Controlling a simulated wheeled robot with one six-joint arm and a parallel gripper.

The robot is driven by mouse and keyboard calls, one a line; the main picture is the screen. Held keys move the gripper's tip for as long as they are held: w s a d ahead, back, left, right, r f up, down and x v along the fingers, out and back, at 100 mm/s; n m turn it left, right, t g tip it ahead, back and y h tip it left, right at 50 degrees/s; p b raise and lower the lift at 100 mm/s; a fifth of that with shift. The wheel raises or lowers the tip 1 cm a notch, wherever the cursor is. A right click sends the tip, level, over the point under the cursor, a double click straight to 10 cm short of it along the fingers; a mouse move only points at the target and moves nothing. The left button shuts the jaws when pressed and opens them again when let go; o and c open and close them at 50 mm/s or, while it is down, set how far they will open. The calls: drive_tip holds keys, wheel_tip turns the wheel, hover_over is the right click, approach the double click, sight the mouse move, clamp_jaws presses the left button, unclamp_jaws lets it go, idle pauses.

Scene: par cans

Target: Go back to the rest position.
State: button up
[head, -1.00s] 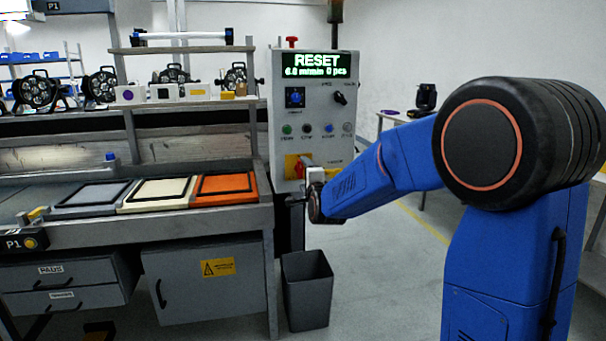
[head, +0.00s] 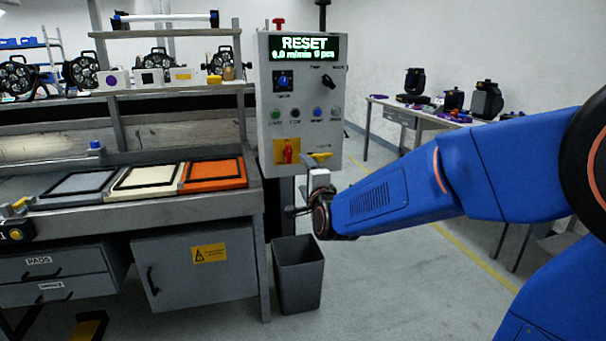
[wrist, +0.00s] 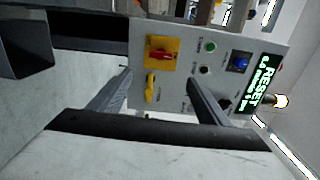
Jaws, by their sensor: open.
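My gripper (head: 296,212) is at the end of my blue arm, just below the grey control box (head: 268,100). In the wrist view my gripper (wrist: 158,82) shows two dark fingers spread apart with nothing between them. The box, seen sideways there, lies beyond the fingers. It carries a red rotary switch (head: 288,152) on a yellow plate and a yellow handle (head: 320,156) at its lower edge. In the wrist view the red switch (wrist: 160,56) and yellow handle (wrist: 151,88) look clear of the fingers. The green display (head: 304,47) reads RESET.
The workbench (head: 150,215) on the left holds grey, cream and orange framed pads. A dark bin (head: 298,275) stands on the floor below my gripper. A table (head: 405,112) with stage lights is behind my arm at right. Open floor lies between.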

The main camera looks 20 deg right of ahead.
idle(0.3)
drive_tip(key=s+d+f+n+g, duration=0.2)
drive_tip(key=s+f+n+g, duration=0.2)
drive_tip(key=s, duration=0.9)
drive_tip(key=s+d+f+n+g, duration=0.2)
drive_tip(key=s+f+n+g, duration=0.2)
drive_tip(key=s+n, duration=0.4)
drive_tip(key=s+d+f+n+g, duration=0.2)
drive_tip(key=s+f+n+g, duration=0.3)
drive_tip(key=s, duration=1.3)
drive_tip(key=shift+s+d+f+n, duration=0.2)
drive_tip(key=shift+f+n, duration=0.05)
drive_tip(key=shift+n, duration=0.35)
